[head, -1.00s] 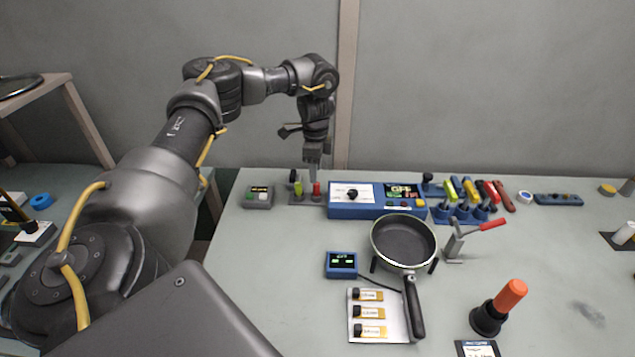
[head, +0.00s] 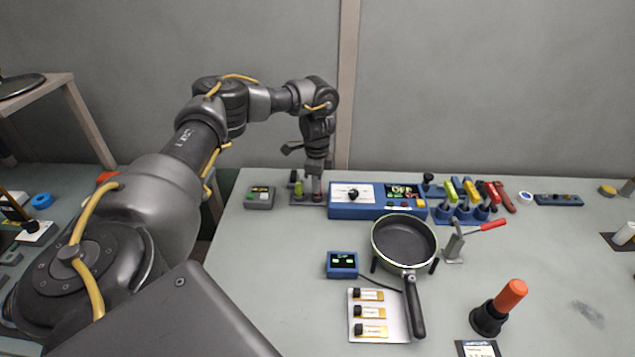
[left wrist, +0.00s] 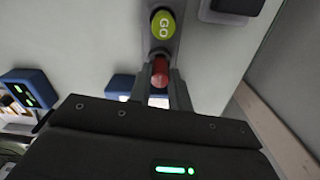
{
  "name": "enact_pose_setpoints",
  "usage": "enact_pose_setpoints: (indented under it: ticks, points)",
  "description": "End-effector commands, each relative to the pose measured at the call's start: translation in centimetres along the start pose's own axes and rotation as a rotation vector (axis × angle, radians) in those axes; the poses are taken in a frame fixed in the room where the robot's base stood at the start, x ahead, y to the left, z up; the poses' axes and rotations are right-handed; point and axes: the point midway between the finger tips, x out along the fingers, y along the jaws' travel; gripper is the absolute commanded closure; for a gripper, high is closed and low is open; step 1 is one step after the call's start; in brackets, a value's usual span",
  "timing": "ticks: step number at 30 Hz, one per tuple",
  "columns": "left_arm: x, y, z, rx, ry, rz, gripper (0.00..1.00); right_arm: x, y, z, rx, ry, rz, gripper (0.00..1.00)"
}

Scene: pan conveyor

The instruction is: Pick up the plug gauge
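The red-handled plug gauge (left wrist: 159,72) stands in a small grey rack (head: 299,199) at the back left of the bench. A green gauge marked GO (left wrist: 162,23) stands beside it, and it also shows in the head view (head: 299,188). My left gripper (left wrist: 162,82) points down over the rack, with one finger on each side of the red gauge. In the head view the left gripper (head: 317,190) largely hides the red gauge. I cannot tell whether the fingers press on it. My right gripper is not in view.
A blue control box (head: 357,210) stands just right of the rack, and a grey button box (head: 259,198) just left. A frying pan (head: 404,243), a small blue display (head: 342,265) and an orange-handled tool (head: 510,295) stand nearer.

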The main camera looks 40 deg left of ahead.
Motion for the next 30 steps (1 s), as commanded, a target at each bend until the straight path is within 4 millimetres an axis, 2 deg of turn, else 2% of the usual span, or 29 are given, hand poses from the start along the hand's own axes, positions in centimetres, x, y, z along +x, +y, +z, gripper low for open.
enact_pose_setpoints:
  ticks: [1, 3, 11, 17, 21, 30]
  points:
    - [0.0, 0.0, 0.0, 0.000, 0.000, 0.000, 0.92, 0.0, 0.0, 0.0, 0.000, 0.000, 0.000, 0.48]
    - [0.0, 0.0, 0.0, 0.000, 0.000, 0.000, 0.99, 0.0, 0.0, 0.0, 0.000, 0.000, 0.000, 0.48]
    - [-0.1, 0.0, 0.0, 0.000, 0.001, -0.001, 0.99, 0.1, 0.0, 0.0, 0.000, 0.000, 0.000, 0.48]
    - [-1.3, -0.1, 0.0, -0.001, 0.002, -0.002, 0.99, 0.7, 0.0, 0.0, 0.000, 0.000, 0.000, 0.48]
    - [-3.9, 0.1, -0.3, 0.005, 0.002, -0.004, 0.99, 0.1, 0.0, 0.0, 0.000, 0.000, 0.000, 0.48]
    - [-9.7, 4.2, -3.4, 0.007, 0.001, -0.004, 0.99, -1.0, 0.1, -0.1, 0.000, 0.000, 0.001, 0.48]
